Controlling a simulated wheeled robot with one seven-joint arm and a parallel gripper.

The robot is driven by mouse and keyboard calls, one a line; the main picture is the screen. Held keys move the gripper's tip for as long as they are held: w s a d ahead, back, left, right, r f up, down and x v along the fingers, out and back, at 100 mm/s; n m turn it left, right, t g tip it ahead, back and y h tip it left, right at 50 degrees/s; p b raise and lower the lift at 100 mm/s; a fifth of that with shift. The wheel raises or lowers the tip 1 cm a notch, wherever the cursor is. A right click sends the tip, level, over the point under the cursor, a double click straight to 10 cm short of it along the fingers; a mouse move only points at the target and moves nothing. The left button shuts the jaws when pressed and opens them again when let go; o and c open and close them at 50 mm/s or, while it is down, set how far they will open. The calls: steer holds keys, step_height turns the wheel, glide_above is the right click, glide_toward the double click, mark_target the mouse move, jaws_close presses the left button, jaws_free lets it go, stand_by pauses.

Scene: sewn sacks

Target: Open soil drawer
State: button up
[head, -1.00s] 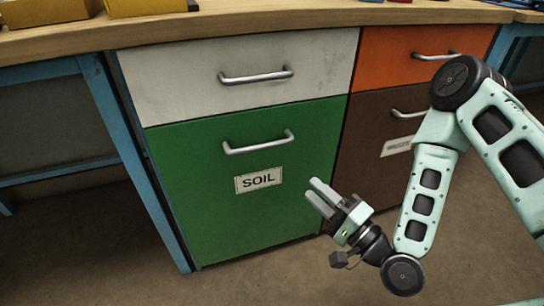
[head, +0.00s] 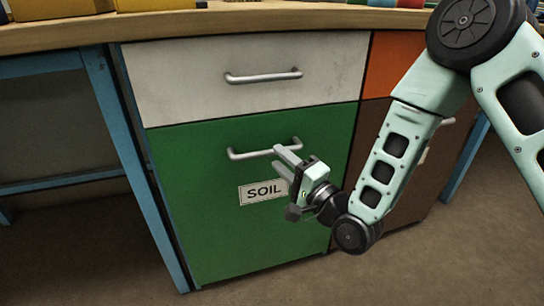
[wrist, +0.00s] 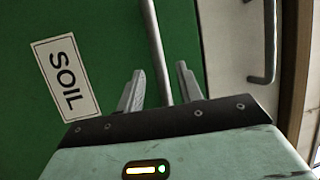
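The soil drawer (head: 230,215) is the large green front below the white drawer, and it is closed. Its SOIL label (head: 262,192) also shows in the wrist view (wrist: 66,80). Its silver bar handle (head: 250,154) runs across the upper part of the front. My gripper (head: 282,157) is at the right part of this handle. In the wrist view the two fingers (wrist: 160,90) are apart, with the handle bar (wrist: 157,50) passing between them. I see gaps on both sides of the bar, so the fingers do not grip it.
A white drawer (head: 200,80) with its own handle (head: 263,77) sits above. Orange (head: 385,65) and brown fronts (head: 410,205) are at the right, partly behind my arm. A blue table leg (head: 130,150) stands at the left. The floor in front is clear.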

mark_target(274, 154)
steer(key=shift+b+x, duration=0.35)
steer(key=shift+x, duration=1.6)
jaws_close()
